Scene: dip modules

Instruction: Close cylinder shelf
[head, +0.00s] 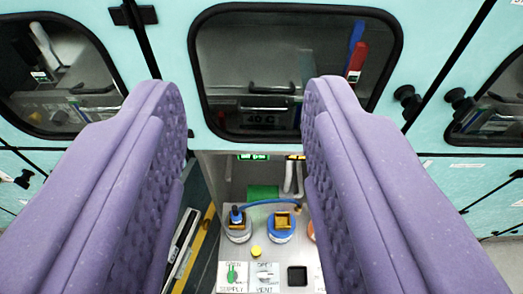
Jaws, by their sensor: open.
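My gripper (246,105) is open, its two purple padded fingers reaching up from the lower left and lower right. Nothing is between the fingertips. Beyond and below them is a recessed shelf with a grey panel (252,252). It carries a white cylinder-like fitting with a blue top (237,226), a second one with a blue ring and a yellow square top (281,226), and a blue hose (268,203). An orange-rimmed fitting is mostly hidden by the right finger. Both sides of the shelf are partly hidden by the fingers.
A teal cabinet door with a dark window (294,70) is above the shelf. More windowed doors stand at left (50,80) and right (495,105). Black knobs (407,101) project from the doors. Dark and yellow edges (192,250) lie left of the panel.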

